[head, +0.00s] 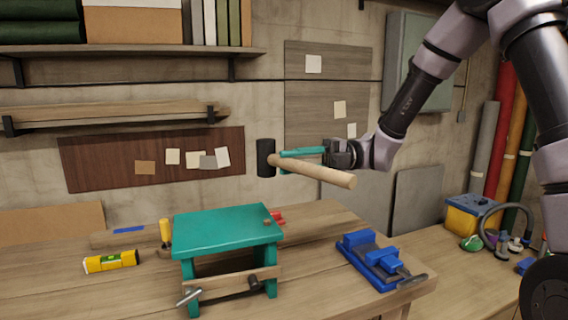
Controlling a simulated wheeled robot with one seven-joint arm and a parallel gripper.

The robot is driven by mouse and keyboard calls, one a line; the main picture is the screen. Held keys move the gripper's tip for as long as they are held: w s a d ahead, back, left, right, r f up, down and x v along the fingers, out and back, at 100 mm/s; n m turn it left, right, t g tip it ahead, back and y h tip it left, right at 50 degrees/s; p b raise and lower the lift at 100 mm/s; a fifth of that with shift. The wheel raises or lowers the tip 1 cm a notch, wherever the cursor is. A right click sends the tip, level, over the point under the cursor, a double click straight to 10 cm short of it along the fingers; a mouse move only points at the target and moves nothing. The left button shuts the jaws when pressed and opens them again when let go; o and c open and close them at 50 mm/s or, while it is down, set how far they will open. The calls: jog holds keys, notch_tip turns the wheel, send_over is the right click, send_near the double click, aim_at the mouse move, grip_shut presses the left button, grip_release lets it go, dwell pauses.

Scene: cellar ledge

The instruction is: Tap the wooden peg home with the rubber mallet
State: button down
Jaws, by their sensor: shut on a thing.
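My gripper (284,161) has teal fingers and is shut on the rubber mallet (318,172) at its wooden handle, close to the head. The mallet's black head points left and its handle slants down to the right. The mallet is in the air above and behind the right end of a teal stool (222,228) on the workbench. A small brown spot on the stool's top near its right edge looks like the wooden peg (267,222). It is too small to tell how far it stands up. The mallet is apart from it.
A clamp (250,285) lies across the stool's front. A blue vise (372,260) is to the right, a yellow level (111,261) to the left. A yellow-handled tool (165,232) and a red thing (278,217) are close to the stool. Shelves hang on the wall behind.

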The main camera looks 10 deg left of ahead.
jog(key=shift+a, duration=0.1)
notch_tip(320, 180, down, 11)
jog(key=shift+r, duration=0.2)
dwell(0.7)
notch_tip(320, 180, up, 6)
jog(key=shift+f, duration=0.2)
dwell(0.5)
dwell(0.4)
